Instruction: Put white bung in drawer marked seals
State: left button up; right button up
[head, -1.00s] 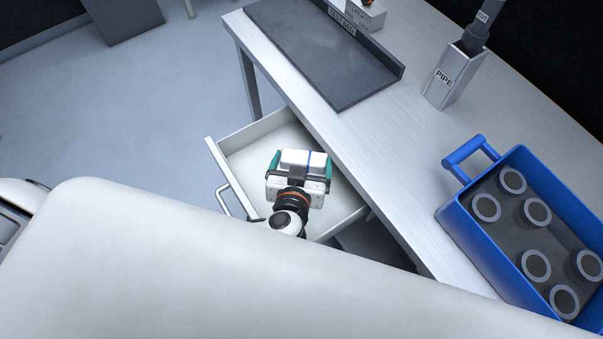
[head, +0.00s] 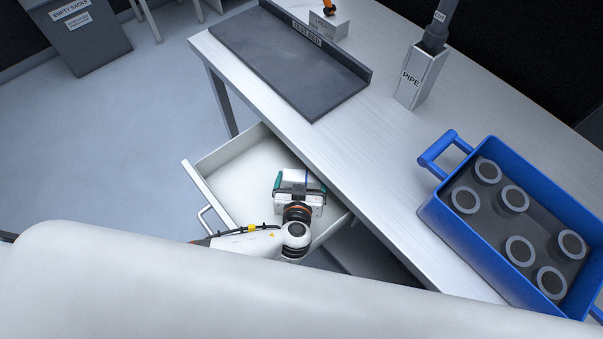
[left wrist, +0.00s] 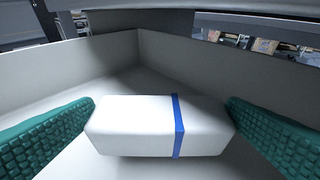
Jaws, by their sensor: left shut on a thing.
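The white bung, a pale block with a blue band, shows in the left wrist view (left wrist: 135,125) between the green finger pads. My left gripper (head: 300,184) is shut on it, one pad at each end. It is partly hidden behind the gripper in the head view (head: 291,176). The open drawer (head: 235,180) stands out from under the bench, and the bung is within its outline. The drawer walls (left wrist: 75,62) rise behind the bung in the wrist view. I cannot tell if the bung touches the drawer floor. No marking on the drawer is readable. My right gripper is not in view.
A blue crate (head: 437,215) with several grey ringed pieces stands on the bench (head: 360,140) at right. A holder marked PIPE (head: 418,80) and a dark tray (head: 285,60) are also on the bench. A grey bin (head: 82,35) stands far left.

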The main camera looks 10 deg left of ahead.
aim_at(302, 178)
pick_arm(q)
jog(key=x, duration=0.3)
jog(key=shift+f, duration=0.4)
jog(key=shift+w+f, duration=0.1)
jog(key=shift+f, duration=0.05)
jog(key=shift+f, duration=0.1)
jog(key=o, duration=0.6)
jog(key=shift+o, duration=0.2)
jog(key=shift+s, duration=0.35)
jog(key=v, duration=0.7)
jog(key=b+v, duration=0.1)
jog(key=v, duration=0.3)
jog(key=shift+s+r, duration=0.15)
jog(key=shift+r, duration=0.2)
